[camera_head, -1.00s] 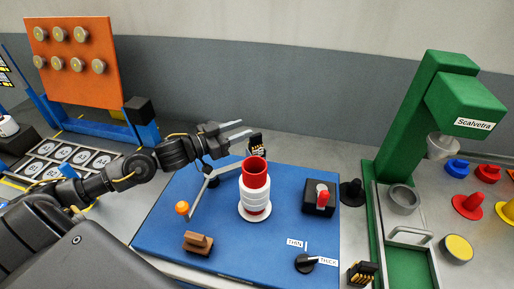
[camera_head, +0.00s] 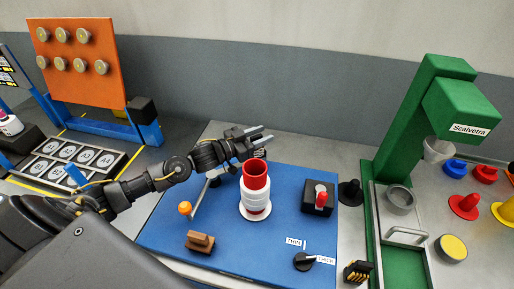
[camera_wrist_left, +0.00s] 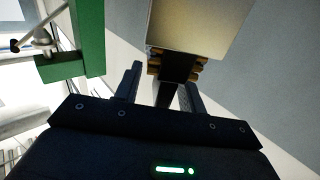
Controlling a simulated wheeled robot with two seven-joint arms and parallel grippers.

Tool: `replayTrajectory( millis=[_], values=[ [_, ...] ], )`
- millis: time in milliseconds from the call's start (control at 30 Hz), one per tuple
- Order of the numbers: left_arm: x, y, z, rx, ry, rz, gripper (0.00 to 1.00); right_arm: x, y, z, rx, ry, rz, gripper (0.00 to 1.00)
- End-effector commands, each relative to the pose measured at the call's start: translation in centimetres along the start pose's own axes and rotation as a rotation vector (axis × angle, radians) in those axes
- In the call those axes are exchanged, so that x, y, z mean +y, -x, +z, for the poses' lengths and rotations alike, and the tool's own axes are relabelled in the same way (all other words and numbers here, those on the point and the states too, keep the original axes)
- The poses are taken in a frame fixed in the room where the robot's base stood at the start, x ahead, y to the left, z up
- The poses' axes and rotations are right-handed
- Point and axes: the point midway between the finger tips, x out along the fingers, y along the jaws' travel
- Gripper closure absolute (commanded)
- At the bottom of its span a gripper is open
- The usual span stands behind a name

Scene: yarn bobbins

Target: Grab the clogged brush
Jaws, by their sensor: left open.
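A similar black-and-yellow brush (camera_head: 358,271) lies at the front, by the green machine. I cannot tell from their looks which is clogged. In the left wrist view, a black piece with brownish-yellow edges (camera_wrist_left: 176,68) shows between and beyond the fingers (camera_wrist_left: 163,78); contact is unclear. My right gripper is out of view.
A red-and-white bobbin (camera_head: 256,195) stands on the blue board (camera_head: 230,245), close to my left gripper. The board also holds a black box with a red switch (camera_head: 320,198) and a knob (camera_head: 304,262). The green machine (camera_head: 405,130) stands to the right.

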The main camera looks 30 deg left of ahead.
Motion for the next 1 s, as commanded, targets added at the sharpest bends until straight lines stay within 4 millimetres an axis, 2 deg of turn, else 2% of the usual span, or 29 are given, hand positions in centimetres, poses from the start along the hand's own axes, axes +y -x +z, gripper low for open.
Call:
replayTrajectory(
  millis=[267,500,600,1000],
  values=[
    [0.00,-0.41,0.03,-0.001,-0.001,0.000,0.60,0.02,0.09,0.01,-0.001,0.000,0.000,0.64],
    [0.01,-0.40,0.03,-0.001,0.000,0.000,0.90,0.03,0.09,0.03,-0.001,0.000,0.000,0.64],
    [0.01,-0.40,0.03,-0.001,0.000,0.000,1.00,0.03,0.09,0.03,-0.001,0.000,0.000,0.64],
    [-0.02,-0.38,-0.18,0.001,-0.001,0.000,1.00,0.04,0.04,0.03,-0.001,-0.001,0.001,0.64]
  ],
)
